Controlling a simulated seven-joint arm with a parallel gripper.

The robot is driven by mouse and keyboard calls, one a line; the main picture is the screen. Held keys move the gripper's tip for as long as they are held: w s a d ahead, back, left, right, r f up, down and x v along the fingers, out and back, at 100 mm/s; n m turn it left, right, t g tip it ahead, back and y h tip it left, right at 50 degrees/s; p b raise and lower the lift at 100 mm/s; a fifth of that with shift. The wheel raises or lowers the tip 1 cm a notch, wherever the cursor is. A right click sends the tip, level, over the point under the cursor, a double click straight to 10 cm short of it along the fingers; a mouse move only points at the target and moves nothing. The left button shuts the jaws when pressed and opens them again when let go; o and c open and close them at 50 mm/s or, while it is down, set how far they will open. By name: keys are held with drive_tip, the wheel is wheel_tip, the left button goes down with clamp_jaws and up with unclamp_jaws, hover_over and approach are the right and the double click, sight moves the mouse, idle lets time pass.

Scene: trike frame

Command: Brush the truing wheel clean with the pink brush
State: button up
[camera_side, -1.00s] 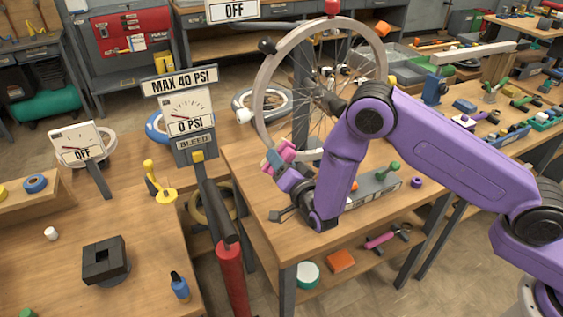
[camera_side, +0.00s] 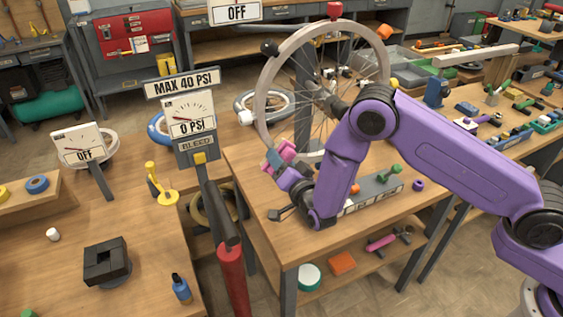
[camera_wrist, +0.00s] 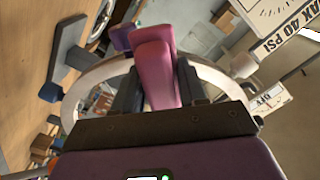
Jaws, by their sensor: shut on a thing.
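The truing wheel (camera_side: 262,88) is a large grey spoked rim standing upright on the middle bench. Its curved rim (camera_wrist: 90,77) also shows in the wrist view. The pink brush (camera_side: 287,150) is at the lower left of the rim in the side view. My gripper (camera_side: 281,168) is shut on the brush, just below the rim. In the wrist view the pink brush (camera_wrist: 155,72) stands between my dark fingers (camera_wrist: 158,88) and overlaps the rim. I cannot tell whether the brush touches the rim. Any dirt on the wheel is too small to make out.
Red, black, orange and white pieces sit around the wheel. A grey tray with a green knob (camera_side: 372,191) lies behind my wrist.

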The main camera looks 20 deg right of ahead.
sight(270, 142)
drive_tip(key=shift+w, duration=0.45)
drive_tip(key=shift+s+a+r, duration=0.1)
drive_tip(key=shift+a+r, duration=0.15)
drive_tip(key=shift+r, duration=0.35)
drive_tip(key=shift+a+r, duration=0.25)
drive_tip(key=shift+r, duration=0.3)
drive_tip(key=shift+s+a+r, duration=0.1)
drive_tip(key=shift+a+r, duration=0.15)
drive_tip(key=shift+r, duration=0.35)
drive_tip(key=shift+w+r, duration=0.1)
drive_tip(key=shift+w+a+r, duration=0.1)
drive_tip(key=shift+a+r, duration=0.25)
drive_tip(key=shift+r, duration=0.5)
drive_tip(key=shift+a+r, duration=0.35)
drive_tip(key=shift+r, duration=0.45)
drive_tip(key=shift+w+d+f, duration=0.1)
drive_tip(key=shift+d+f, duration=0.25)
drive_tip(key=shift+f, duration=0.3)
drive_tip(key=shift+d+f, duration=0.3)
drive_tip(key=shift+f, duration=0.4)
drive_tip(key=shift+w+d+f, duration=0.1)
drive_tip(key=shift+d+f, duration=0.25)
drive_tip(key=shift+f, duration=0.3)
drive_tip(key=shift+s+d+f, duration=0.1)
drive_tip(key=shift+d+f, duration=0.25)
drive_tip(key=shift+f, duration=0.45)
drive_tip(key=shift+s+d+f, duration=0.1)
drive_tip(key=shift+d+f, duration=0.2)
drive_tip(key=shift+f, duration=0.45)
drive_tip(key=shift+c, duration=0.5)
